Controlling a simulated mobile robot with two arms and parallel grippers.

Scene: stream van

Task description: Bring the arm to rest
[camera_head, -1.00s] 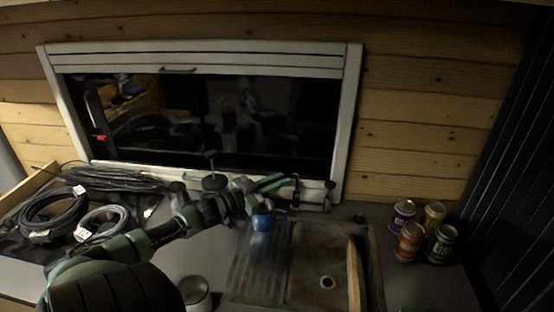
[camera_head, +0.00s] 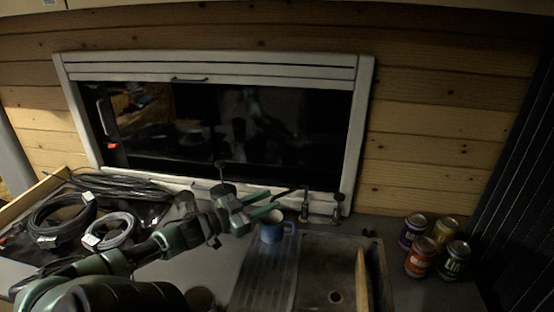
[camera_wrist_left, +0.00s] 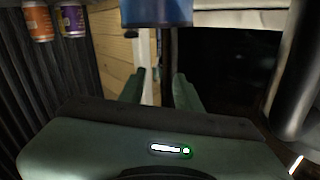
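My left arm comes in from the lower left in the head view. Its gripper (camera_head: 274,201) is near the window sill, above and just left of a blue mug (camera_head: 274,236) at the edge of the drainboard. The green fingers are apart with nothing between them. In the left wrist view the two fingers of the left gripper (camera_wrist_left: 160,84) are also apart, and the blue mug (camera_wrist_left: 157,12) shows beyond them at the top edge. I cannot tell whether the gripper touches the mug. My right gripper is not in view.
A sink (camera_head: 318,271) with a wooden board (camera_head: 361,278) is right of the mug. Several cans (camera_head: 419,257) stand farther right. Coiled cables (camera_head: 62,220) lie at left. A faucet (camera_head: 305,204) stands near my gripper. A window (camera_head: 215,125) is behind.

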